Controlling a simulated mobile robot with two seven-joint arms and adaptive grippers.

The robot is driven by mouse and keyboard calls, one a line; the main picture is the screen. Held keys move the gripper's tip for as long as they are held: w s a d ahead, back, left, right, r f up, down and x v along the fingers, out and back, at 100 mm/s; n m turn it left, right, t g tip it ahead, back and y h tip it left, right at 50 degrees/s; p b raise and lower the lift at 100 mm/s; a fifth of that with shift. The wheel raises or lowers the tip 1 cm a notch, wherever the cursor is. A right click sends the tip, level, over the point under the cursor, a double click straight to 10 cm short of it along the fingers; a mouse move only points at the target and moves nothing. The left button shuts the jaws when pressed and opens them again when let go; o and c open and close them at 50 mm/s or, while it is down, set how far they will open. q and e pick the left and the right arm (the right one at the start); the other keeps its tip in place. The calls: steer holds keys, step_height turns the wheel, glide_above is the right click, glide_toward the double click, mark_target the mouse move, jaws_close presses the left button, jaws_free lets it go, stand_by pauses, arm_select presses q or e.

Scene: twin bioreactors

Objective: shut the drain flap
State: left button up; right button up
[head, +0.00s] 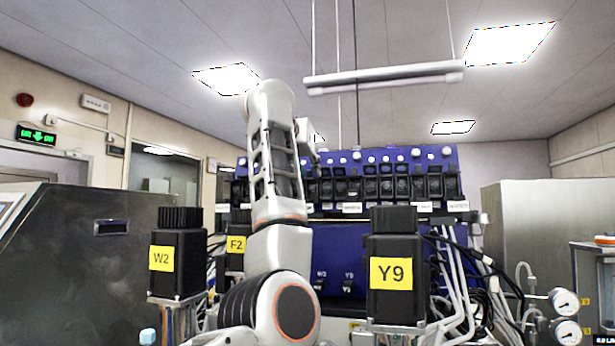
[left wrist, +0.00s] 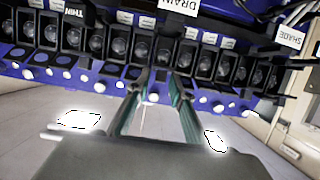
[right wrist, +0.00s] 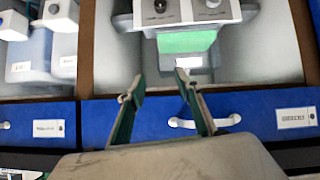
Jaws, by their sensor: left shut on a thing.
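The drain flap seems to belong to the row of black housings on the blue panel. In the left wrist view, turned over, the DRAIN label (left wrist: 178,5) lies beyond a black housing (left wrist: 163,55). My left gripper (left wrist: 158,90) has its fingers on either side of a small white knob (left wrist: 153,97) at the panel edge, in line with that housing, and is shut on it. In the head view my left gripper (head: 308,138) is mostly hidden behind its arm. Whether the flap is open cannot be told. My right gripper (right wrist: 160,92) is open and empty.
Black motors marked W2 (head: 176,258) and Y9 (head: 392,275) stand in front of the blue panel (head: 335,250). Cables and gauges (head: 565,302) are at the right. In the right wrist view a blue drawer front (right wrist: 250,115) with a white handle lies beyond the fingers.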

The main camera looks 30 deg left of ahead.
arm_select(q)
steer(key=shift+s+f+t+b, duration=0.1)
steer(key=shift+f+t+b, duration=0.25)
steer(key=shift+b, duration=0.15)
steer(key=shift+f+b, duration=0.1)
steer(key=shift+b, duration=0.4)
steer(key=t+b, duration=0.2)
steer(key=b, duration=0.1)
steer(key=shift+f+y, duration=0.2)
steer(key=shift+y, duration=0.2)
steer(key=shift+s+r+t, duration=0.1)
steer(key=shift+r+t, duration=0.05)
steer(key=shift+t, duration=0.1)
arm_select(e)
steer(key=f, duration=0.5)
steer(key=shift+s+a+f, duration=0.15)
steer(key=shift+a+f, duration=0.1)
steer(key=shift+a, duration=0.15)
arm_select(q)
steer(key=o, duration=0.8)
arm_select(e)
steer(key=shift+r, duration=0.2)
arm_select(q)
steer(key=shift+r, duration=5)
arm_select(e)
steer(key=shift+f, duration=0.1)
